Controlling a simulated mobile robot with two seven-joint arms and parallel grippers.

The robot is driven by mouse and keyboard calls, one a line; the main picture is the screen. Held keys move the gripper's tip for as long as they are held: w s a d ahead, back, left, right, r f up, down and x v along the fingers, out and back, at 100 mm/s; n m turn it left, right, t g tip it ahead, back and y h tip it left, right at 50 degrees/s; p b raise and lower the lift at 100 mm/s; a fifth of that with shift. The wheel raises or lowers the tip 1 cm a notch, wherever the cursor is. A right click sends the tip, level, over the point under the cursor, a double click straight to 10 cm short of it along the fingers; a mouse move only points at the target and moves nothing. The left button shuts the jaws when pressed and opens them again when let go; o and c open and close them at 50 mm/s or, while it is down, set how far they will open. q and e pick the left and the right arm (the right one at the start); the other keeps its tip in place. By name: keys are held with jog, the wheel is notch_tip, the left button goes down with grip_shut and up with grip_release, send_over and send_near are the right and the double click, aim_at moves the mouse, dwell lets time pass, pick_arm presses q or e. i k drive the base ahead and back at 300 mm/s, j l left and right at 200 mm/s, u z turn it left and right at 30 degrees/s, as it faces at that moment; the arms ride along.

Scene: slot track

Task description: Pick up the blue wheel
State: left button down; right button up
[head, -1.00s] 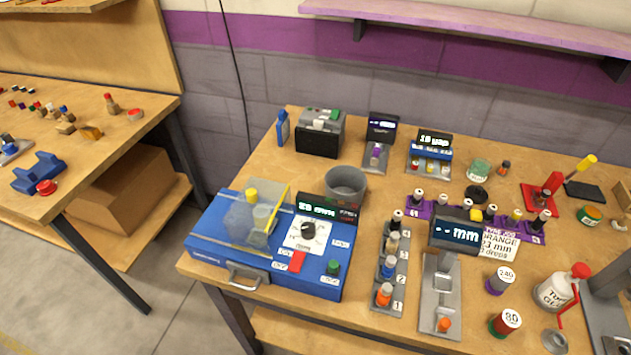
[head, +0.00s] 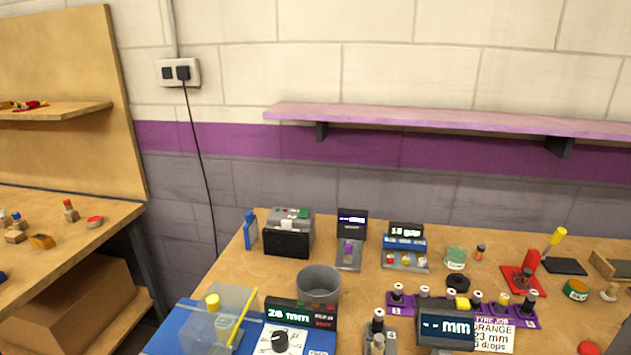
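No blue wheel can be made out for certain in the head view. The slotted grey rack (head: 376,337) on the workbench shows only its far end, with dark and grey-topped pieces; its nearer slots are below the picture's edge. A small blue-topped piece (head: 17,217) stands on the left table, too small to identify. Neither of my grippers is in view.
The workbench (head: 350,280) holds a blue machine (head: 175,330) with a clear cover, a grey cup (head: 318,284), a purple rack (head: 408,303) and a "mm" display (head: 446,326). A purple shelf (head: 450,120) hangs above. A floor gap separates the left table (head: 100,225).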

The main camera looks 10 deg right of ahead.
aim_at(526, 273)
jog(key=z, duration=1.55)
